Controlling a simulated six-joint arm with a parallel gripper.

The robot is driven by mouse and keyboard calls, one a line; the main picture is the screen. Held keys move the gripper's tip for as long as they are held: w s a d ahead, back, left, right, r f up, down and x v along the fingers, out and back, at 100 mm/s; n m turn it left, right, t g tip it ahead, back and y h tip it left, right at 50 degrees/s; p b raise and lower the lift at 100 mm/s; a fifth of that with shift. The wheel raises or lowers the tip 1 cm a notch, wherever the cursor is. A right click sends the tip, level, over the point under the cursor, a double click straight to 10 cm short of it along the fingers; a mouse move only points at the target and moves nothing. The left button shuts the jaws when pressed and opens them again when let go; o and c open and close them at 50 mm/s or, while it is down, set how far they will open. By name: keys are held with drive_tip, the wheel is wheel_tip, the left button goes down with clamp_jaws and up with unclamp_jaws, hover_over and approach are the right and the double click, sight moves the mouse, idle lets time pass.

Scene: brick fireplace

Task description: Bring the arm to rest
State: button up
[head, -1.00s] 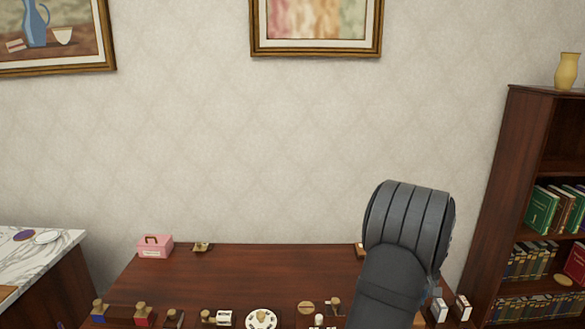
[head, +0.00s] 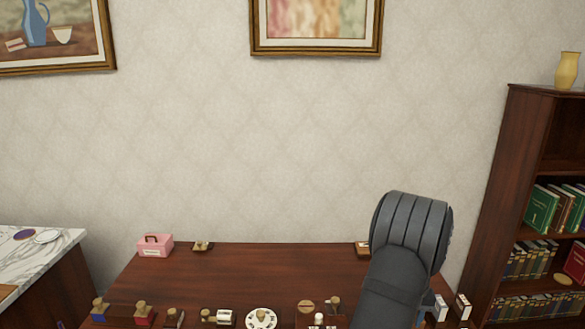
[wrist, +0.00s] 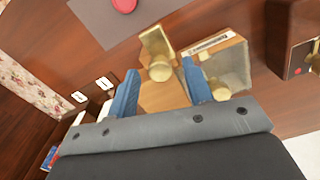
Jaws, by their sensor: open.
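My arm rises from the bottom right of the head view, with its dark grey ribbed joint in front of the wall and the desk (head: 250,275). My gripper shows in the wrist view (wrist: 160,90), with two blue fingers spread apart. Below the fingers is a wooden block-like item with brass parts (wrist: 160,50). It lies partly between the fingers in the picture; I cannot tell whether either finger touches it.
Several small brass-handled items line the desk's front edge, among them a white round dial (head: 262,319). A pink box (head: 155,245) stands at the back left. A marble-topped cabinet (head: 45,250) is left, a bookcase (head: 500,170) right. The middle of the desk is clear.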

drive_tip(key=m, duration=0.5)
drive_tip(key=shift+m, duration=0.3)
drive_tip(key=m, duration=0.5)
drive_tip(key=shift+m, duration=0.4)
